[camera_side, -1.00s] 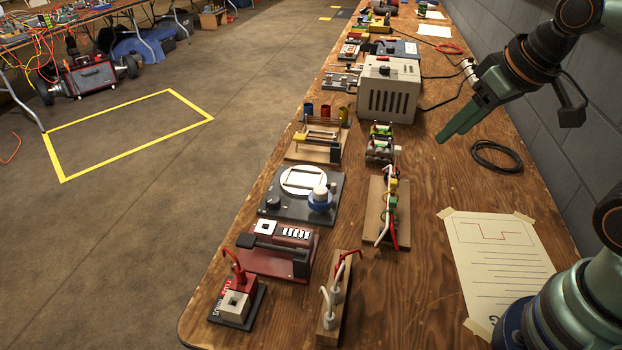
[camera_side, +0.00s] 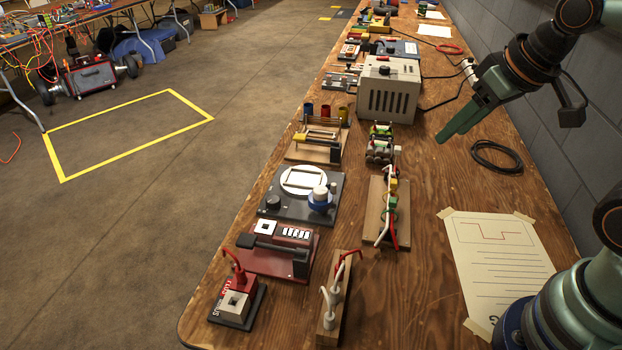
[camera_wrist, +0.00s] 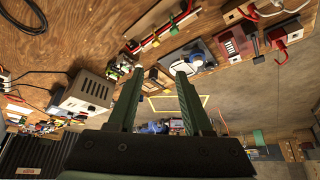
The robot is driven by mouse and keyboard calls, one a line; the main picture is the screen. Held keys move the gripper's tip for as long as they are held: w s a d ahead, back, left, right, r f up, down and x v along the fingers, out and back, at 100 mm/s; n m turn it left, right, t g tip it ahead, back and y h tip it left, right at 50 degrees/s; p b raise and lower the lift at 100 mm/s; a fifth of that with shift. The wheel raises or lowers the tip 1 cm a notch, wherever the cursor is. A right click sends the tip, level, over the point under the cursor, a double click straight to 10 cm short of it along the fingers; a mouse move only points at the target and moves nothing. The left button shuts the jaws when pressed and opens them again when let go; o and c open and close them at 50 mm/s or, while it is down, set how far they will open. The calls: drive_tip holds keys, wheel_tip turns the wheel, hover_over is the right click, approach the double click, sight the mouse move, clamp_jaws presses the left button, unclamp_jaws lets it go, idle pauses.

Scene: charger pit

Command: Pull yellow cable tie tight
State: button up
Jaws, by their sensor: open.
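White and red wires run along the board. Whether the tie is loose or snug is too small to tell. My gripper (camera_side: 446,136) hangs above the bench, up and to the right of the board in the side view, apart from it. In the wrist view my gripper (camera_wrist: 158,75) shows two green fingers spread apart with nothing between them. The wire board (camera_wrist: 160,32) shows beyond them.
A beige power box (camera_side: 390,88) stands behind the board. A black cable coil (camera_side: 497,157) lies on the right, near the wall. A turntable device (camera_side: 270,205) and a red fixture (camera_side: 262,262) are to the left. A taped paper sheet (camera_side: 498,262) lies flat on the right.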

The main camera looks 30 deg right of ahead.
drive_tip(key=m+g, duration=0.6)
drive_tip(key=m, duration=0.3)
hover_over(394, 181)
wheel_tip(394, 181, down, 6)
wheel_tip(394, 181, down, 12)
drive_tip(key=shift+r, duration=0.1)
clamp_jaws()
drive_tip(key=shift+r, duration=0.1)
idle(1.1)
